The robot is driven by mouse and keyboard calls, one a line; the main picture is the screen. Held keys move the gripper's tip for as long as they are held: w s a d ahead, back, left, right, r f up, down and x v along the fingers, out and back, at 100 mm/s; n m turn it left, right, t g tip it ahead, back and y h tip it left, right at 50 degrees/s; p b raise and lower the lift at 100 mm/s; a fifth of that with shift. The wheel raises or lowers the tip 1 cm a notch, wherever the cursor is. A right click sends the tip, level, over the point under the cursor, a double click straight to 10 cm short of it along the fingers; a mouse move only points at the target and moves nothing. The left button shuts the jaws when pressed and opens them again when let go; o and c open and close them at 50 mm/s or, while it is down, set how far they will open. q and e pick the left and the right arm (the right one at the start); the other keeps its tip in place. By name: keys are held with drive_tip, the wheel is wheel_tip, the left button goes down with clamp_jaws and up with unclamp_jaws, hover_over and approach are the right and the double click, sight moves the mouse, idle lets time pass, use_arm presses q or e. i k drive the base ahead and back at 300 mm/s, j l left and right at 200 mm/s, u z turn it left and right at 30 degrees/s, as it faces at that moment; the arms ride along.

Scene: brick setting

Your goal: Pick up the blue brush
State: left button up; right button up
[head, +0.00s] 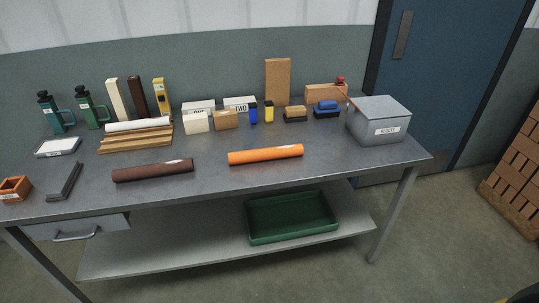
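A blue brush (326,105), a blue top on a dark base, sits on the grey table (215,172) toward the back right.
An orange roll (266,154) and a dark brown roll (153,171) lie along the front of the table. Table between the orange roll and grey box is clear.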

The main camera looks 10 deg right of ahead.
sight(326, 109)
drive_tip(key=i+l, duration=0.85)
drive_tip(key=i, duration=0.1)
